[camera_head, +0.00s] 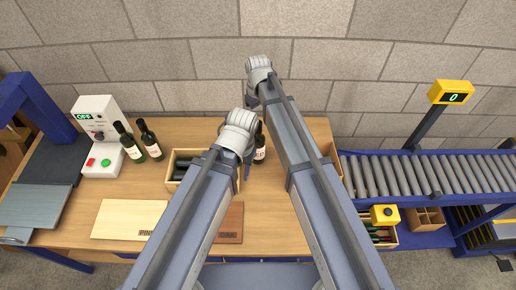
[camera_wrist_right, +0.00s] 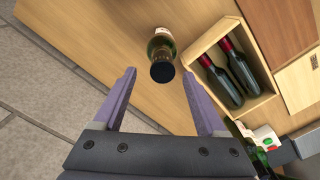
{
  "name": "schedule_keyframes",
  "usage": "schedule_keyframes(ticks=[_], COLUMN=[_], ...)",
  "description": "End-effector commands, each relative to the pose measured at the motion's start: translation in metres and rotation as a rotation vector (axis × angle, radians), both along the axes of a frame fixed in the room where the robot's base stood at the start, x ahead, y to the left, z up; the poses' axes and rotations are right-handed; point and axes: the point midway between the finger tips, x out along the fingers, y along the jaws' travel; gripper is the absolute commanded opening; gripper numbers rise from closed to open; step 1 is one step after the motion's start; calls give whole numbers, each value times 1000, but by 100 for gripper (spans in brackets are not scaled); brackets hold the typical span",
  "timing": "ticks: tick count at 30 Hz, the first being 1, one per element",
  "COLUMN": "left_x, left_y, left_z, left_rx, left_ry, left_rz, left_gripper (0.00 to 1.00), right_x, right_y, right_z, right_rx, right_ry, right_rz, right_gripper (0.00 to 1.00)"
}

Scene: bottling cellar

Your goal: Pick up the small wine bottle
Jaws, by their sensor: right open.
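A dark wine bottle with a pale label (camera_head: 260,154) stands upright on the table, right of the wooden crate and partly hidden by my arms. In the right wrist view this bottle (camera_wrist_right: 162,52) shows its dark top towards the camera. My right gripper (camera_wrist_right: 156,88) is open and empty, with the bottle's top beyond and between its purple fingertips. The bottle appears apart from both fingers. In the head view the right fingers are mostly hidden. My left gripper (camera_head: 245,172) hangs at the left wrist; its jaw gap is not clear.
An open wooden crate (camera_wrist_right: 214,41) beside the bottle holds dark bottles lying down. Two more bottles (camera_head: 126,142) (camera_head: 150,141) stand near the switch box (camera_head: 97,118). A light board (camera_head: 128,219) lies in front. A roller conveyor (camera_head: 425,174) is at right; a block wall rises behind.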

Motion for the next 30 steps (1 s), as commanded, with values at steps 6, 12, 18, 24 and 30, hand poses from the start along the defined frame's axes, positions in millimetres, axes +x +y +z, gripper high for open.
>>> schedule_keyframes(ticks=[6,12,18,24,30], left_x=[0,0,0,0,0], left_y=[0,0,0,0,0], left_z=[-14,-40,-53,-51,-51], left_rx=[0,1,1,1,1], left_ry=[0,0,0,0,0], left_rz=[-2,-5,-4,-4,-4], left_gripper=[50,50,50,50,50], right_x=[-2,-6,-5,-5,-5], right_y=[0,-1,-1,-1,-1], right_z=[-14,-40,-53,-51,-51], right_rx=[0,0,0,0,0], right_ry=[0,0,0,0,0], right_rz=[0,0,0,0,0], right_gripper=[74,74,74,74,54])
